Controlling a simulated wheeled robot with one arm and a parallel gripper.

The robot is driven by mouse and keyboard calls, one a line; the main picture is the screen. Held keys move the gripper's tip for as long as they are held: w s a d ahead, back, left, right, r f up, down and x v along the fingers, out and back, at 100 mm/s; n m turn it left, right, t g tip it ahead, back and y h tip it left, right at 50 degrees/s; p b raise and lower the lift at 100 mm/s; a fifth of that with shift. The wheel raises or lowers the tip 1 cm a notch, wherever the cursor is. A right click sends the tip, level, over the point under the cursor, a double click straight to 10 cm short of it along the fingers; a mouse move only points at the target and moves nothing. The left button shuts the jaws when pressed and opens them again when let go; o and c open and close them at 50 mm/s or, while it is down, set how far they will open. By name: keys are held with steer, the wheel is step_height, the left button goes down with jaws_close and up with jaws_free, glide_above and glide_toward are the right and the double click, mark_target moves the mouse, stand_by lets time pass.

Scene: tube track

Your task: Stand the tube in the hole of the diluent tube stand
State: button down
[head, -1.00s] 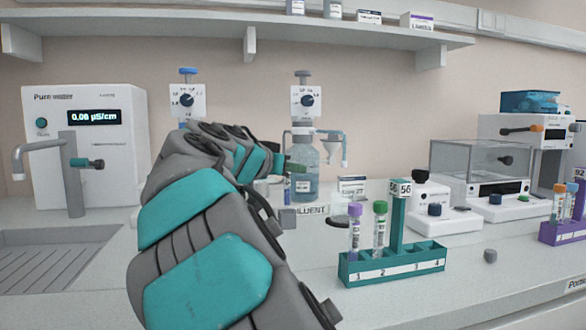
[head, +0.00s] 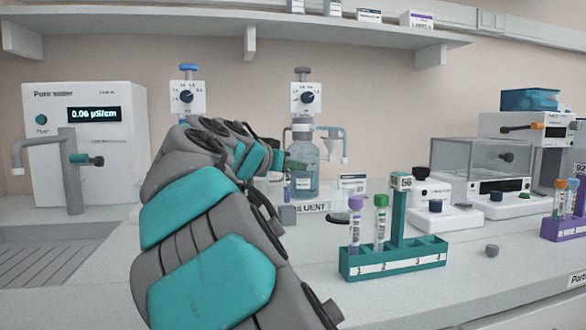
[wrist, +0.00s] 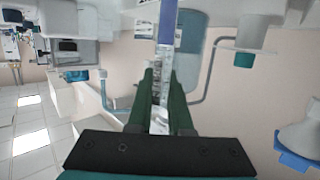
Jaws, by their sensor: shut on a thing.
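My gripper (wrist: 165,95) is shut on a slim clear tube (wrist: 160,92), held between its dark green fingers in the wrist view. A blue section of the tube or of something behind it shows near the top of that view. In the head view, my gripper (head: 295,165) is mostly hidden behind my arm, in front of the diluent bottle (head: 305,178). A white label ending in "ILUENT" (head: 309,208) shows below the gripper, beside a small grey block (head: 287,215). The hole of the diluent tube stand cannot be made out.
A green rack (head: 395,262) with a purple-capped tube (head: 355,222) and a green-capped tube (head: 380,222) stands to the right. A balance (head: 480,165) and a purple rack (head: 562,228) are farther right. A water unit (head: 85,130) and sink (head: 50,250) are at left.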

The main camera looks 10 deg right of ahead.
mark_target(289, 179)
steer(key=shift+f+b, duration=1.55)
steer(key=shift+b, duration=0.45)
stand_by(0.8)
steer(key=c, duration=0.8)
jaws_free()
steer(key=shift+o, duration=0.2)
steer(key=shift+v, duration=3.95)
